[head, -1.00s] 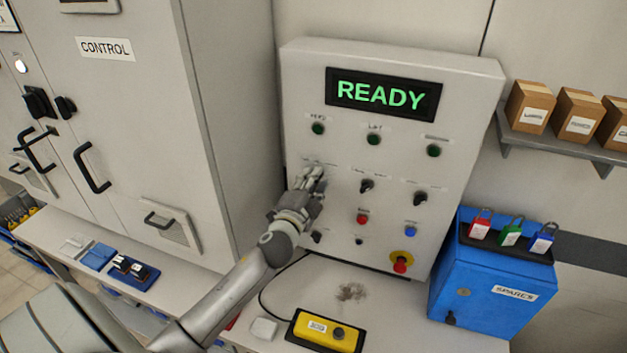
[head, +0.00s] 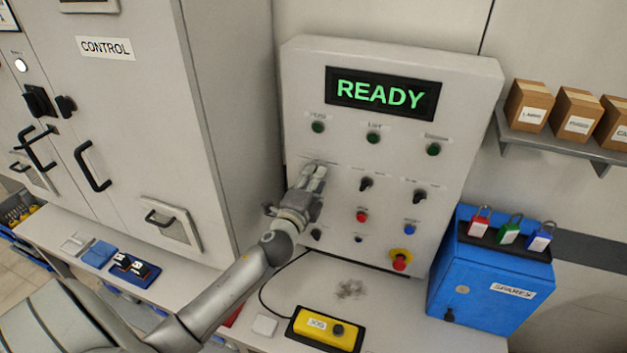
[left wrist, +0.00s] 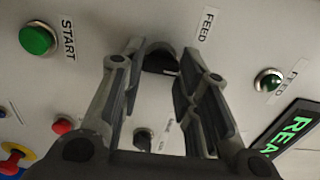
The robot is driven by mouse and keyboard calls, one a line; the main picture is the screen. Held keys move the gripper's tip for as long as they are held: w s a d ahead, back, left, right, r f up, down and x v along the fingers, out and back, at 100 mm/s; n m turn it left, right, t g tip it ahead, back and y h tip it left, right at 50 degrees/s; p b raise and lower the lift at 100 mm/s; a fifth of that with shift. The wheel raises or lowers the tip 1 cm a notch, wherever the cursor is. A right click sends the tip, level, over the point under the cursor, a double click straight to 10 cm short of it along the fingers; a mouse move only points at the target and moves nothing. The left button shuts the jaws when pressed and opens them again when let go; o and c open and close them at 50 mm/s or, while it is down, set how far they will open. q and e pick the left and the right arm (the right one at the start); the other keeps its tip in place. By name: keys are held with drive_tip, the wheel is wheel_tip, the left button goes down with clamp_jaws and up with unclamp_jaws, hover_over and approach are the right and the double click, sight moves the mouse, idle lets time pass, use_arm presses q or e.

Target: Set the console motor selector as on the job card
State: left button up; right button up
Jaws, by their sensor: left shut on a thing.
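The console (head: 460,110) is a pale upright panel, and its display (head: 382,95) reads READY in green. My left gripper (head: 315,172) is at the leftmost selector of the upper selector row and hides it in the head view. In the left wrist view, the fingers are around a black selector knob (left wrist: 161,60) beside a label reading FEED, shut on it. A middle selector (head: 366,184) and a right selector (head: 420,196) show free; their labels are too blurred to read. I cannot make out a job card. My right gripper is not in view.
A green START button (left wrist: 38,39) lies beside the gripper. Below the selectors are a red button (head: 361,217), a blue button (head: 410,230) and a red emergency stop (head: 400,260). A yellow pendant (head: 312,329) lies on the bench; a blue spares box (head: 485,275) stands right.

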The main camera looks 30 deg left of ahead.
use_arm(q)
drive_tip(key=o, duration=1)
drive_tip(key=v, duration=1.2)
